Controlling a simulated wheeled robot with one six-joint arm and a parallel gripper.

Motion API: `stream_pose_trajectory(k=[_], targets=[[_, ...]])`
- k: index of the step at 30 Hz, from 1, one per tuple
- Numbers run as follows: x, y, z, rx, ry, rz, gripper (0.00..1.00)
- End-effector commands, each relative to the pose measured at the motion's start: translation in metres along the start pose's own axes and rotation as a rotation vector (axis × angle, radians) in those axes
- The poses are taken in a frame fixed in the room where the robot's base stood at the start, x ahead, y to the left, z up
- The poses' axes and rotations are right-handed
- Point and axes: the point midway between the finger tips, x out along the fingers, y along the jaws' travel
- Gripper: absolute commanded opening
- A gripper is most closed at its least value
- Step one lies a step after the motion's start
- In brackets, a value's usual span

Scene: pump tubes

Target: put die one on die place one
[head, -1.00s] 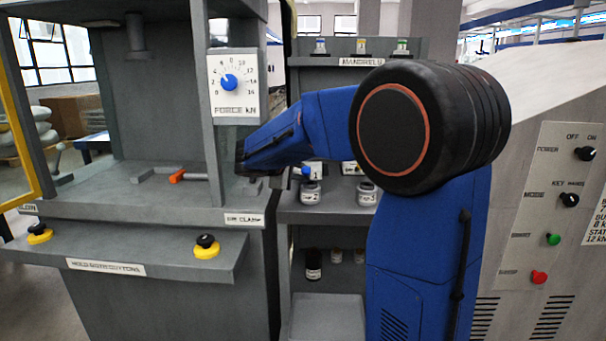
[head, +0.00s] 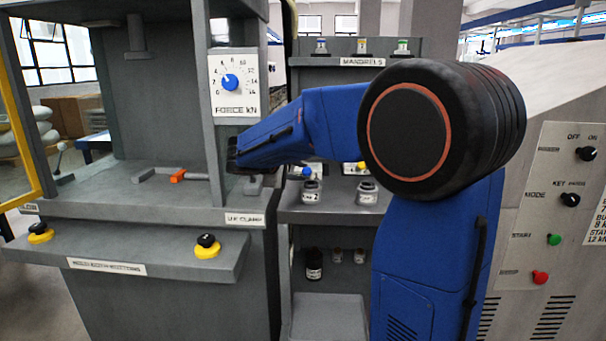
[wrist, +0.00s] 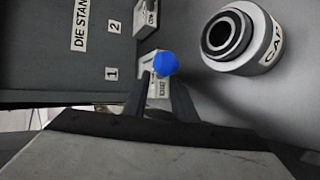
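Die one appears to be the blue-topped grey block (wrist: 165,64) near the label 1 in the wrist view. It carries a small label I cannot read clearly. In the head view, a blue knob (head: 305,171) on the middle shelf seems to be the same die. My gripper (wrist: 158,98) is open, with one dark finger on each side of the block's lower part. I cannot tell whether they touch it. I cannot identify die place one; the press bed (head: 130,200) is at left.
A round grey cap (wrist: 228,38) stands close right of the blue-topped block. Another grey block (wrist: 146,18) is near label 2. A DIE STAND label (wrist: 81,25) is at left. Jars (head: 311,192) stand on the shelf. The press post (head: 210,110) is near my arm's end.

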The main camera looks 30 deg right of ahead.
Motion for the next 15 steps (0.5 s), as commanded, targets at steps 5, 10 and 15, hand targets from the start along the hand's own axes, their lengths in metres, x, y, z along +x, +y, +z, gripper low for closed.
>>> stream_pose_trajectory(k=[5, 10, 15], targets=[[-0.036, 0.0, -0.001, -0.001, 0.004, 0.001, 0.25], [-0.064, 0.0, 0.0, 0.0, 0.003, 0.001, 0.25], [-0.082, 0.0, 0.0, 0.0, 0.001, 0.001, 0.25]])
